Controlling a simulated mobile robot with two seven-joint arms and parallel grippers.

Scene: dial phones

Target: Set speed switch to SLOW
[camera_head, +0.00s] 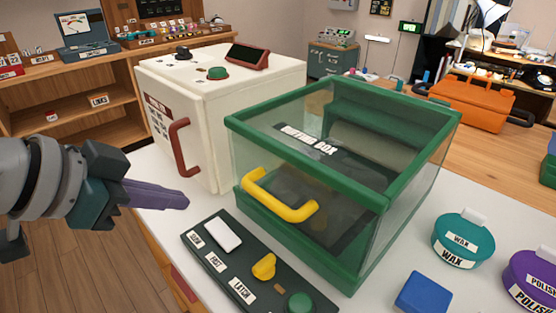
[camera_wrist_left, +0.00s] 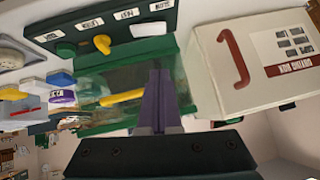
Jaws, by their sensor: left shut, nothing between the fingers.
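The speed switch is a white rocker (camera_head: 222,235) on a dark green control panel (camera_head: 210,252) at the bench's front edge. Small labels beside it appear to read SLOW and FAST. I cannot tell which side is pressed. In the left wrist view, which is upside down, the white rocker (camera_wrist_left: 152,29) shows at the top. My left gripper (camera_head: 184,200), with purple fingers, is shut and empty. It appears above and to the left of the panel, apart from the rocker. Its fingers also show in the left wrist view (camera_wrist_left: 157,78). My right gripper is not in view.
The panel also has a yellow knob (camera_head: 264,266) and a green button (camera_head: 299,303). Behind it stands a green clear-sided box (camera_head: 372,207) with a yellow handle. A white oven (camera_head: 208,132) with a red handle is behind my gripper. Teal (camera_head: 463,239) and purple tins stand right.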

